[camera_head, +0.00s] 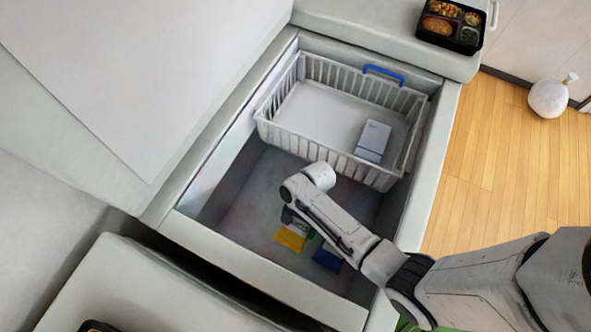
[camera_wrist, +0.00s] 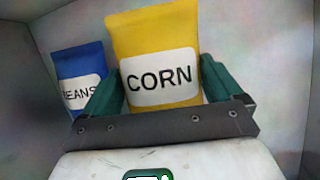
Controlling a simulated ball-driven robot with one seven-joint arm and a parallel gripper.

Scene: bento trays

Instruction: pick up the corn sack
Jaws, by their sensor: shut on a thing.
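The corn sack (camera_wrist: 155,50) is yellow with a white label reading CORN. In the wrist view it stands between the two green fingers of my gripper (camera_wrist: 162,85), which are shut on its sides. In the head view the yellow sack (camera_head: 290,238) is in the lower part of the chest, below the wire basket, partly covered by my arm. My gripper (camera_head: 300,222) is mostly hidden there by my own wrist. I cannot tell whether the sack touches the chest floor.
A blue sack labelled BEANS (camera_wrist: 78,75) is close beside the corn sack, also in the head view (camera_head: 327,257). A white wire basket (camera_head: 262,121) with a blue handle holds a pale box (camera_head: 374,139). The chest's walls (camera_head: 215,178) surround my gripper. A bento tray (camera_head: 451,24) sits on the counter.

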